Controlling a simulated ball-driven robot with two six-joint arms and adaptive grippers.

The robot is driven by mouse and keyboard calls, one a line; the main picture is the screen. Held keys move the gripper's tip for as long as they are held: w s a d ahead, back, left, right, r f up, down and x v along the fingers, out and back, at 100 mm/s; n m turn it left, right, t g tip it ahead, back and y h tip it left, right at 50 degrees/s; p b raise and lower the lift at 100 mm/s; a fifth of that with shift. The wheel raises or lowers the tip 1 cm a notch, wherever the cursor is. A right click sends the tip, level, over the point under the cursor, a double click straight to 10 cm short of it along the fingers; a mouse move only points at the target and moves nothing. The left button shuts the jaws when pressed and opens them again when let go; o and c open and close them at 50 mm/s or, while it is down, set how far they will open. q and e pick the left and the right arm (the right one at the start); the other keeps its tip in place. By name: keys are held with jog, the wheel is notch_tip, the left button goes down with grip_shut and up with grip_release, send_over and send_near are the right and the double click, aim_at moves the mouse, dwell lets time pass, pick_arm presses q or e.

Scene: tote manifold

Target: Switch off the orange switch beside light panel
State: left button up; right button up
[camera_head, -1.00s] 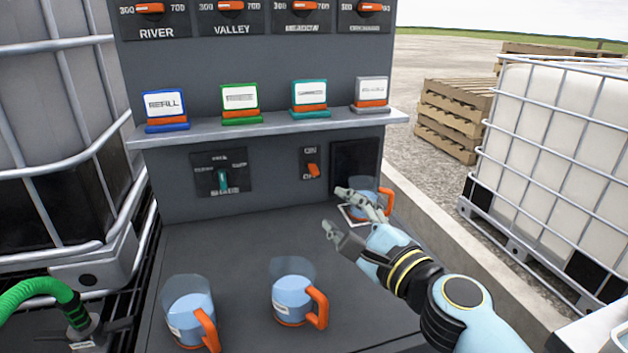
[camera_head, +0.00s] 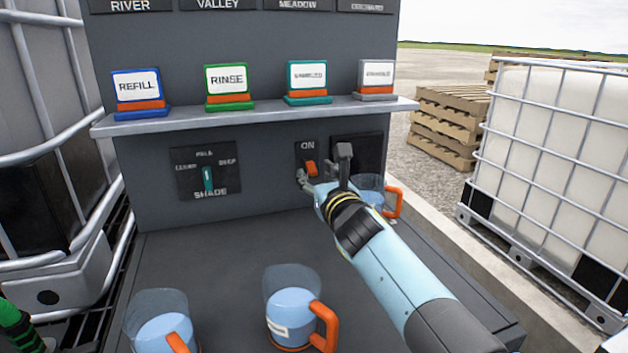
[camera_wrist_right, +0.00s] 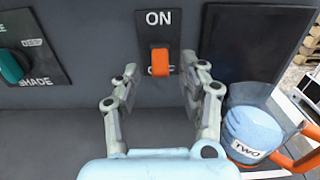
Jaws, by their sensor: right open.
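The orange switch (camera_head: 310,168) sits on a small black plate on the grey wall, beside the dark light panel (camera_head: 370,150). In the right wrist view the orange switch (camera_wrist_right: 160,62) lies under the word ON and its lever partly covers the lower label. My right gripper (camera_head: 324,165) is open and empty in front of the plate. In the right wrist view its fingers (camera_wrist_right: 165,80) stand apart, one on each side below the switch; I cannot tell whether they touch it. The light panel (camera_wrist_right: 250,45) is dark, to the right. My left gripper is out of view.
A jug (camera_head: 368,190) with an orange handle stands close right of my right gripper. Two more jugs stand on the counter, one at front centre (camera_head: 290,310). A teal shade knob (camera_head: 208,178) is left of the switch. A shelf (camera_head: 240,118) with label cards juts out above.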

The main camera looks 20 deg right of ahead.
jog(key=shift+w, duration=0.9)
jog(key=shift+c, duration=0.6)
grip_shut()
jog(key=f+t+b, duration=0.1)
jog(key=b, duration=0.5)
jog(key=shift+r+b, duration=0.15)
jog(key=shift+b, duration=0.35)
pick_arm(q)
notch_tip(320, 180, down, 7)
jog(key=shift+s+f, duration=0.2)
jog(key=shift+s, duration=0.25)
pick_arm(e)
jog(key=shift+r, duration=0.15)
jog(key=shift+o, duration=0.6)
grip_release()
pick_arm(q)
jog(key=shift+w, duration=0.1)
